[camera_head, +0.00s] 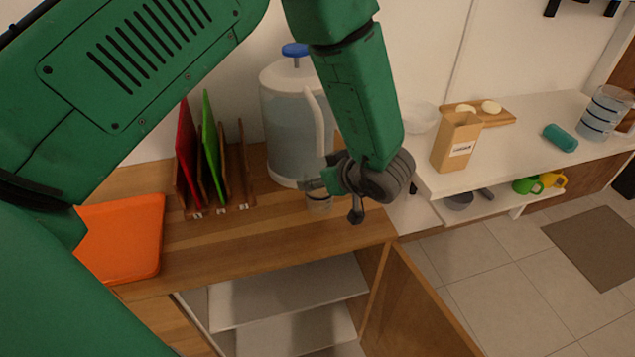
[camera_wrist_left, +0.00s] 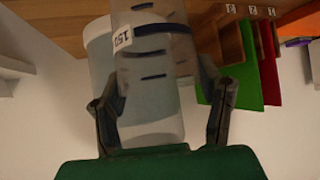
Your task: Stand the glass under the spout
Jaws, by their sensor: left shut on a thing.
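A large clear dispenser (camera_head: 283,125) with a blue knob on its lid and a white handle stands on the wooden counter. Its spout is not clearly visible; my gripper and arm cover that side. My left gripper (camera_head: 336,196) is in front of the dispenser's lower right side. It is shut on a clear glass (camera_head: 318,203), which is mostly hidden in the head view. In the left wrist view the glass (camera_wrist_left: 150,75), with dark marks and a "150" label, sits between both fingers (camera_wrist_left: 163,105), with the pale dispenser (camera_wrist_left: 99,55) behind it. I cannot tell whether the glass touches the counter.
A rack of red and green boards (camera_head: 209,150) stands left of the dispenser. An orange board (camera_head: 122,235) lies at the counter's left. An open cabinet door (camera_head: 415,305) is below. A white shelf (camera_head: 500,160) at right holds a paper bag (camera_head: 456,142) and a striped jar (camera_head: 604,112).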

